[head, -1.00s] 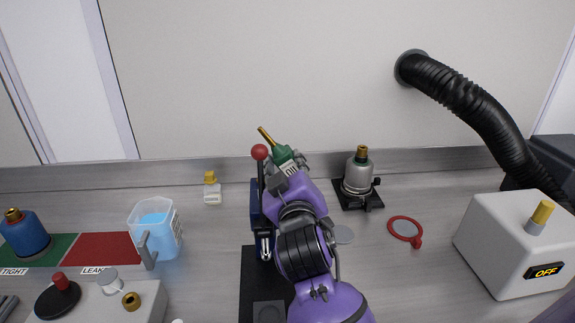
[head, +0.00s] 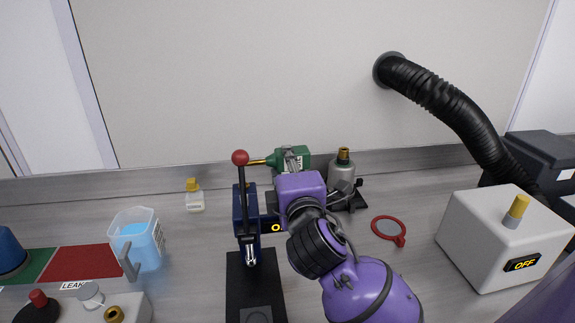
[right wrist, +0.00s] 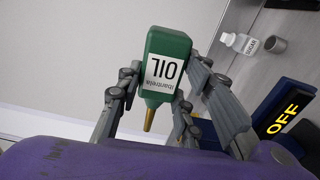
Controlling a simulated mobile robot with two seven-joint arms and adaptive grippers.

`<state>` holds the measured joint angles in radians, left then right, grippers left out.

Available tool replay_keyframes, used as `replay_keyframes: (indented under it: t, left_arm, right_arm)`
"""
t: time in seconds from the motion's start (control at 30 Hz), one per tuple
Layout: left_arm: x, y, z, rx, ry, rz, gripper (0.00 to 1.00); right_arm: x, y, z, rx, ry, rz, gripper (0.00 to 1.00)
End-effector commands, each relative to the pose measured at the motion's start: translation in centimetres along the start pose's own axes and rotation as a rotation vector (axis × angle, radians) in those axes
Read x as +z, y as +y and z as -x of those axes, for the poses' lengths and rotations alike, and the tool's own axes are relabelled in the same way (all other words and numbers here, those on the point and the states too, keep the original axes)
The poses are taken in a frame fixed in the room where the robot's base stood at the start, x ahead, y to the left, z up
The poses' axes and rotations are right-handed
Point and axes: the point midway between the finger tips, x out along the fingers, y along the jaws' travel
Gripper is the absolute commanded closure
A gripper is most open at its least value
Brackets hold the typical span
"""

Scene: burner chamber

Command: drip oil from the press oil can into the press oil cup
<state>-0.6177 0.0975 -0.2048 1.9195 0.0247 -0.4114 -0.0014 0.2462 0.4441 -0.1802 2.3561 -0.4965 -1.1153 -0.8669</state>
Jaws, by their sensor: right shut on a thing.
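The green oil can (head: 291,157) has a brass spout and a label reading OIL. My right gripper (head: 288,168) is shut on it. In the head view the can lies tilted with its spout pointing left, close behind the press lever. The right wrist view shows the can (right wrist: 168,58) between the fingers (right wrist: 166,74). The press has a black base (head: 255,285), a blue column (head: 241,212) and a lever with a red ball (head: 240,157). My right wrist hides part of the press. I cannot make out the oil cup. My left gripper is not in view.
A grey burner (head: 342,175) stands behind my right wrist. A red ring (head: 388,229) and a white box marked OFF (head: 505,235) are at the right. A yellow-capped bottle (head: 195,197) and a blue-filled beaker (head: 137,238) stand left of the press.

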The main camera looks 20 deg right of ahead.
Motion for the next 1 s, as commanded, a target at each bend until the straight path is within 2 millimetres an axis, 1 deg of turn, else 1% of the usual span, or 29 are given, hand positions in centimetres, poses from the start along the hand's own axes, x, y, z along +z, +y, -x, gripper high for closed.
replay_keyframes:
  t: [0.33,0.7,1.0]
  left_arm:
    - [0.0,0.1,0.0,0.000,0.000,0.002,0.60]
    - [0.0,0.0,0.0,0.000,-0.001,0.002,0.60]
    - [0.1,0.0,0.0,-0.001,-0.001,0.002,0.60]
  right_arm:
    - [0.0,0.2,0.0,0.003,0.000,0.002,1.00]
    - [-0.2,2.0,0.0,0.004,0.000,0.184,1.00]
    - [-0.2,2.2,0.0,0.002,0.000,0.206,1.00]
